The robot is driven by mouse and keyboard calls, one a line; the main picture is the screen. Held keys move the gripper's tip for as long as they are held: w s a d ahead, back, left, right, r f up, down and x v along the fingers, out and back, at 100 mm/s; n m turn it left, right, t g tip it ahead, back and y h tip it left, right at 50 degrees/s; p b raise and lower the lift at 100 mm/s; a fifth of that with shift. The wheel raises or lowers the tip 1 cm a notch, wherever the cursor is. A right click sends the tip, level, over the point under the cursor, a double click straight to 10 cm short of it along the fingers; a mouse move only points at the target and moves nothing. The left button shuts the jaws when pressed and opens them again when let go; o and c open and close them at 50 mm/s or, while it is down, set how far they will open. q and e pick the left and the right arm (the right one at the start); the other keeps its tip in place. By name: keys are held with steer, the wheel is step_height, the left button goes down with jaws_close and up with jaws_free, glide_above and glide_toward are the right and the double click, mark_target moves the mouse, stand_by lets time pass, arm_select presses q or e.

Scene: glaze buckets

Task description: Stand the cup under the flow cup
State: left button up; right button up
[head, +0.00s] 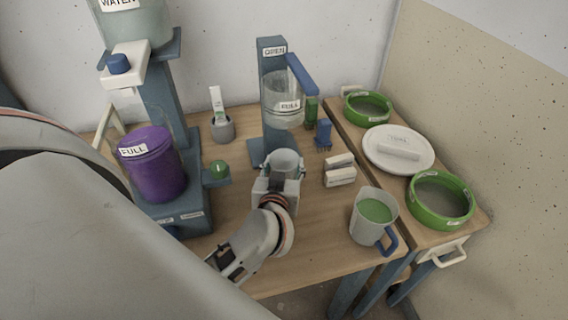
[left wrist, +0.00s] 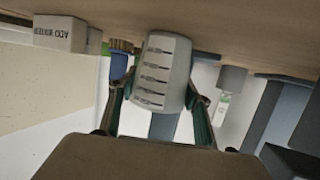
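The cup (head: 286,161) is a pale grey beaker. It stands close to upright between the fingers of my left gripper (head: 279,182), at the foot of the blue stand. The left wrist view shows the cup (left wrist: 162,72) with marked lines on its side and a finger against each side; the gripper (left wrist: 160,110) is shut on it. I cannot tell whether the cup touches the base. My right gripper is not in view.
A purple FULL bucket (head: 155,165) stands on a blue rig at left. White labelled blocks (head: 340,171) and a jug of green liquid (head: 374,212) are right of the cup. Green-rimmed buckets (head: 441,201) and a white lid (head: 378,158) fill the right side table.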

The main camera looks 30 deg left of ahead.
arm_select(q)
steer(key=shift+o, duration=1.3)
steer(key=shift+s+d+r, duration=0.1)
steer(key=shift+s+r, duration=0.1)
steer(key=p+v, duration=0.2)
steer(key=v, duration=0.9)
steer(key=shift+s, duration=0.25)
steer(key=shift+d+r, duration=0.1)
steer(key=shift+d, duration=0.05)
